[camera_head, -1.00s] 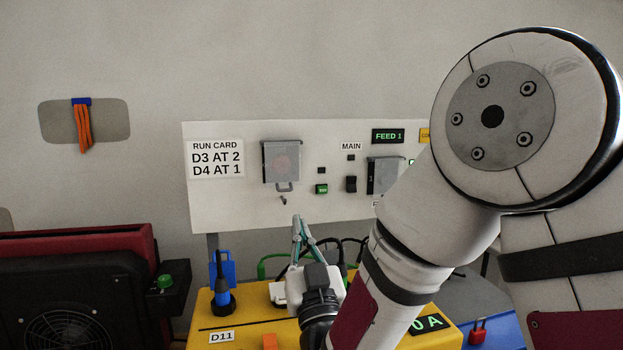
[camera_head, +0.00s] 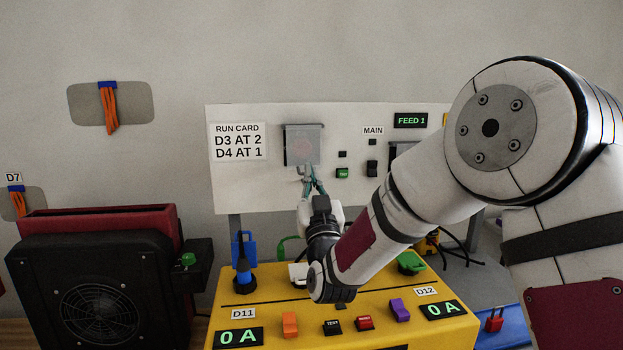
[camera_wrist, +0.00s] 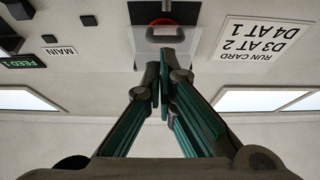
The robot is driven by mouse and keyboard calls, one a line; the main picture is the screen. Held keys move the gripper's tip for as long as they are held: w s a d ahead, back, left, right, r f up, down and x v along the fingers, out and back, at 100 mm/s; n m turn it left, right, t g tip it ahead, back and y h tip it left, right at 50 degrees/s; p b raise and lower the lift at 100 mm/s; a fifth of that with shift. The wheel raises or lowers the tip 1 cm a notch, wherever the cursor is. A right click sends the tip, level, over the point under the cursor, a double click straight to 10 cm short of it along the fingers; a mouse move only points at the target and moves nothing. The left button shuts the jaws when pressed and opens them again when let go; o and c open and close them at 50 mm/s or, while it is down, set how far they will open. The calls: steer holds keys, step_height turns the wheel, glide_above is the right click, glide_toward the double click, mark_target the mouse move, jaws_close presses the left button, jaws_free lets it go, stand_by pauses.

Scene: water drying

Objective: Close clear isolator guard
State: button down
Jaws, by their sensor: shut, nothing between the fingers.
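The clear isolator guard (camera_head: 304,143) is on the upper left of the white panel, beside the run card. A reddish shape shows faintly through it. In the wrist view, which is upside down, the guard (camera_wrist: 150,48) appears as a see-through plate with a small handle, in front of a red and dark part (camera_wrist: 165,12). My gripper (camera_head: 307,180) is shut and empty, with teal fingers just below the guard's lower edge. In the wrist view the fingertips (camera_wrist: 163,72) overlap the guard's handle end; I cannot tell whether they touch it.
A second covered unit (camera_head: 402,158) is partly behind my arm. A green button (camera_head: 342,173) and a black switch (camera_head: 372,168) sit between. Below is a yellow console (camera_head: 260,300) with a blue plug (camera_head: 243,268). A black fan unit (camera_head: 95,290) stands at left.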

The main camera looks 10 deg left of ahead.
steer(key=shift+w+f+b, duration=0.2)
steer(key=shift+w+b, duration=0.05)
steer(key=shift+b, duration=0.1)
steer(key=w+b, duration=0.1)
steer(key=b, duration=0.1)
steer(key=f+t+b, duration=0.1)
steer(key=b, duration=0.2)
steer(key=shift+w+a, duration=0.35)
steer(key=shift+w, duration=0.05)
steer(key=shift+r, duration=0.2)
steer(key=shift+s+d, duration=0.1)
steer(key=shift+s, duration=0.05)
